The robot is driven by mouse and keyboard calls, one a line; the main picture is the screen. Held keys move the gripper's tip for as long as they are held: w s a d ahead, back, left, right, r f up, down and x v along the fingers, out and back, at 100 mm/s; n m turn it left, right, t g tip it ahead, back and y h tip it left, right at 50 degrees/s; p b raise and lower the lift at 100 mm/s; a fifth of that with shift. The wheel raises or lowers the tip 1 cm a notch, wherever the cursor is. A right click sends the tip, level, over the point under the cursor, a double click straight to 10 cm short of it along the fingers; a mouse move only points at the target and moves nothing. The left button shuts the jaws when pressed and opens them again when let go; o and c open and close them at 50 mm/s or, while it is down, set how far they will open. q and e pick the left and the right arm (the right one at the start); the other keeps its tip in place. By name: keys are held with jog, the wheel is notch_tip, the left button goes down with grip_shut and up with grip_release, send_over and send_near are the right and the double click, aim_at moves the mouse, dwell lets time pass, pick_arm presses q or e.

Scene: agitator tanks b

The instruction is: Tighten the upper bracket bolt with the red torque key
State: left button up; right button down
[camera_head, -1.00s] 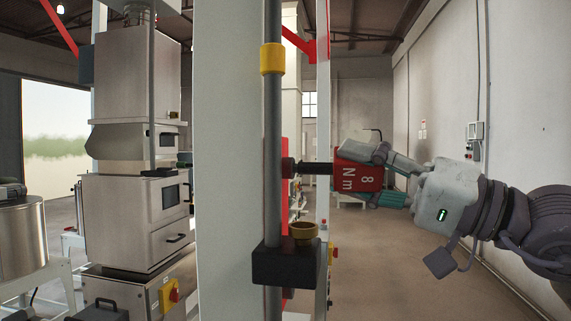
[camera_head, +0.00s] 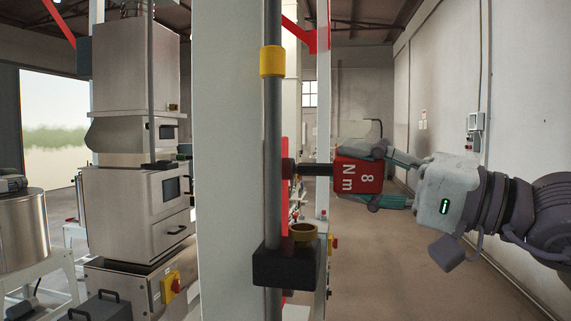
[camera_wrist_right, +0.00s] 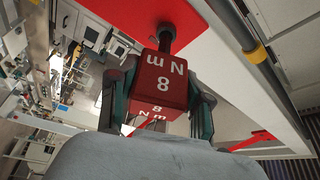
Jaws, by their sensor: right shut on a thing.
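The red torque key (camera_head: 357,182), a box-like body marked "8 Nm" with a black shaft, is level and points left. Its shaft tip meets a dark round piece (camera_head: 289,168) at the red bracket plate (camera_head: 284,150), where the bolt seems to be; the bolt head itself is hidden. My right gripper (camera_head: 372,176) is shut on the key body, one finger above and one below. In the right wrist view the key (camera_wrist_right: 160,85) sits between both fingers (camera_wrist_right: 158,100), its shaft running to the red plate (camera_wrist_right: 150,12). My left gripper is out of view.
A white column (camera_head: 228,160) and a grey pipe (camera_head: 273,150) with a yellow collar (camera_head: 272,61) stand left of the key. A black block (camera_head: 285,266) with a brass ring (camera_head: 303,231) juts out below the key. The floor to the right is clear.

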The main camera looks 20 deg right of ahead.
jog(key=shift+r, duration=0.1)
jog(key=shift+r+m+p, duration=0.1)
jog(key=shift+m+p, duration=0.25)
jog(key=shift+m, duration=0.15)
jog(key=shift+m+g+h+p, duration=0.3)
jog(key=shift+m+h+p, duration=0.25)
jog(key=shift+m, duration=0.35)
jog(key=shift+m, duration=0.3)
jog(key=shift+m+g+p, duration=0.3)
jog(key=shift+m+p, duration=0.5)
jog(key=shift+p, duration=0.1)
jog(key=shift+m+g+h, duration=0.3)
jog(key=shift+m+h, duration=0.05)
jog(key=shift+m, duration=0.15)
jog(key=shift+n+b, duration=0.3)
